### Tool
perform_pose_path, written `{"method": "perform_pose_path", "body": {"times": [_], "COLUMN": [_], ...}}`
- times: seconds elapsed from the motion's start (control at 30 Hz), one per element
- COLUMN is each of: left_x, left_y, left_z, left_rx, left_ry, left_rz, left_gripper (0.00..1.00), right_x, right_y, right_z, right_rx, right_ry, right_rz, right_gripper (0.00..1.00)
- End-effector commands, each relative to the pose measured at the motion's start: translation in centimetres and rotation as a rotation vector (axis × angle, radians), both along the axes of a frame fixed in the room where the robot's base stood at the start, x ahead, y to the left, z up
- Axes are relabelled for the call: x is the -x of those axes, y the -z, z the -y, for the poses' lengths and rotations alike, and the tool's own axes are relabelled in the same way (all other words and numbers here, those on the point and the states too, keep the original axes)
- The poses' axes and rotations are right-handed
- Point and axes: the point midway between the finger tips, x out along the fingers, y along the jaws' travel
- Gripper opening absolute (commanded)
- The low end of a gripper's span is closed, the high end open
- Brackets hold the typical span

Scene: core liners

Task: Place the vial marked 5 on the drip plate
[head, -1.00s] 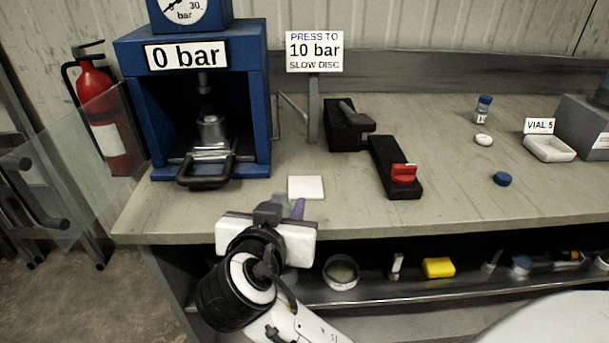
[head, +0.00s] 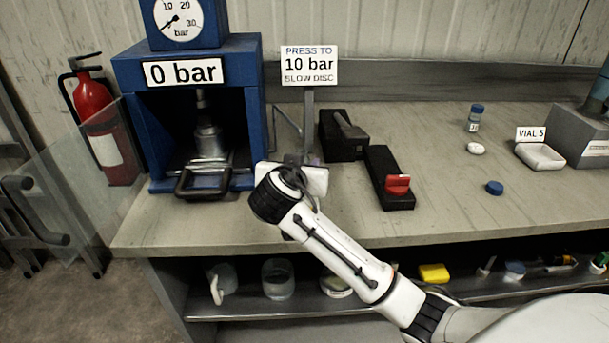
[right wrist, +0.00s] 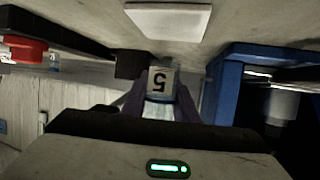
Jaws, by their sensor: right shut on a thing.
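My right gripper (head: 303,160) is over the bench in front of the press, its fingers mostly hidden behind its own wrist in the head view. In the right wrist view, the gripper (right wrist: 160,88) is shut on a vial (right wrist: 161,80) whose label shows a 5, upside down in that picture. A white square plate (right wrist: 168,20) lies on the bench, apart from the vial in that view; in the head view my arm hides it. At the right, a white shallow dish (head: 540,156) lies below a "VIAL 5" sign (head: 531,133). My left gripper is not in view.
The blue press (head: 135,120) reading 0 bar stands left of the gripper. A black block with a red knob (head: 397,185) is to its right. A blue-capped vial (head: 475,118), a white disc (head: 476,148) and a blue cap (head: 494,188) sit farther right. The bench's front middle is clear.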

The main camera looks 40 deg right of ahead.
Motion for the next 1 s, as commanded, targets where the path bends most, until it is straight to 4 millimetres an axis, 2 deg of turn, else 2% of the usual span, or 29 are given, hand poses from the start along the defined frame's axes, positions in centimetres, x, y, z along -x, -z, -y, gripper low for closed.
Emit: {"method": "perform_pose_path", "body": {"times": [0.23,0.63,0.67,0.73,0.77,1.0], "left_x": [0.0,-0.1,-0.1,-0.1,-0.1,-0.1], "left_y": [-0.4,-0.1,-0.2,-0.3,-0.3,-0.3], "left_z": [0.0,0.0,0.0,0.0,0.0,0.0], "left_rx": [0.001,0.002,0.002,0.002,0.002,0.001], "left_ry": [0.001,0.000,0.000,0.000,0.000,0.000], "left_rz": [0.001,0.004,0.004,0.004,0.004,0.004], "left_gripper": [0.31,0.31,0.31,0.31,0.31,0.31], "right_x": [0.1,0.1,0.1,0.1,0.1,0.1], "right_y": [3.1,3.8,3.7,3.7,3.7,3.7], "right_z": [0.0,-0.1,-0.1,-0.1,-0.1,-0.1], "right_rx": [0.003,0.000,0.001,0.001,0.001,0.001], "right_ry": [-0.001,-0.002,-0.002,-0.002,-0.002,-0.002], "right_rz": [-0.004,-0.003,-0.002,-0.002,-0.002,-0.002], "right_gripper": [0.05,0.05,0.30,0.42,0.45,0.45]}}
